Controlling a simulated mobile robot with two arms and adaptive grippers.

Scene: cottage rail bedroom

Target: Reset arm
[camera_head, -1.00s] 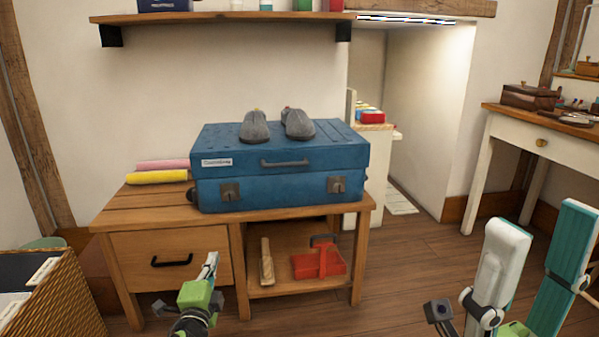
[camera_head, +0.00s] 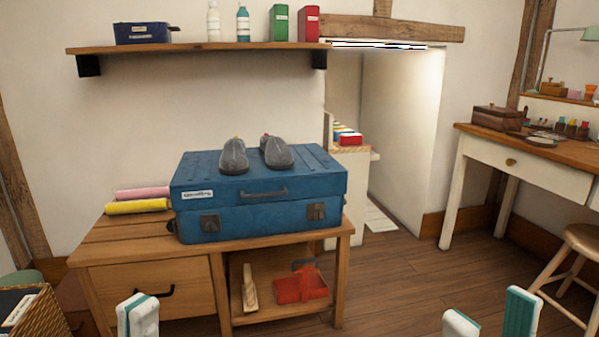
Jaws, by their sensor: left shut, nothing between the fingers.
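No held object is visible.
A blue suitcase (camera_head: 262,214) with grey shoes (camera_head: 233,157) on top lies on a wooden bench (camera_head: 130,236). A red tool caddy (camera_head: 300,286) sits on its lower shelf. A wall shelf (camera_head: 200,48) hangs above. A desk (camera_head: 525,165) and stool (camera_head: 585,242) are at right; floor between is clear.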

